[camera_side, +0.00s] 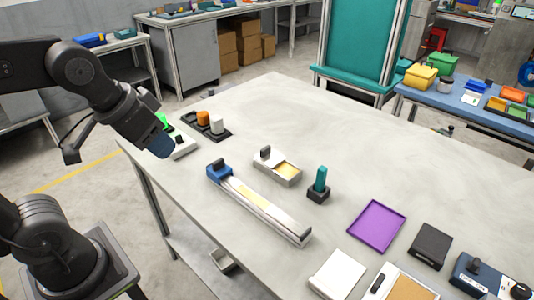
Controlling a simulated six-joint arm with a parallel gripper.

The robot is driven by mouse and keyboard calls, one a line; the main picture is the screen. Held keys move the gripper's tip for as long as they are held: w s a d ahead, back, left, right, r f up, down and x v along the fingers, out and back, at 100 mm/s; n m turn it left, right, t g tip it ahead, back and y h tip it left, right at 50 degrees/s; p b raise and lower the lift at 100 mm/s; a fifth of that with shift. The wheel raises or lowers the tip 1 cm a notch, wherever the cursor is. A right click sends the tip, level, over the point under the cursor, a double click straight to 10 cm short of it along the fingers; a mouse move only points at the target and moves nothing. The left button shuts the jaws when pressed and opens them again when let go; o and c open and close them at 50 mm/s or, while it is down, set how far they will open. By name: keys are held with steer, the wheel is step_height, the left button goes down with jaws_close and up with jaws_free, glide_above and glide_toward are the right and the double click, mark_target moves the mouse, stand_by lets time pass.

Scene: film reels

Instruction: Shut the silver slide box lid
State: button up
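A small silver slide box (291,181) sits on the table near the middle. Its lid (264,158), with a dark upright knob, covers the left part, and a yellowish interior (287,170) shows at the right, so the box is partly open. My gripper (160,146) is at the table's left edge, well left of the box and apart from it. Its fingers are small and seen from the side, so I cannot tell whether they are open.
A long silver rail (262,208) with a blue block lies in front of the box. A dark tray with cups (207,125) stands at the back left, and a teal peg in a dark base (319,185) right of the box. A purple tray (376,226) lies further right. The back of the table is clear.

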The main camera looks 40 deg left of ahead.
steer(key=w+a+r+g, duration=0.1)
steer(key=w+r+g, duration=0.15)
steer(key=w, duration=0.75)
steer(key=g, duration=0.3)
glide_above(263, 149)
step_height(263, 149, down, 14)
step_height(263, 149, down, 13)
steer(key=shift+f, duration=0.15)
steer(key=shift+c, duration=0.2)
jaws_close()
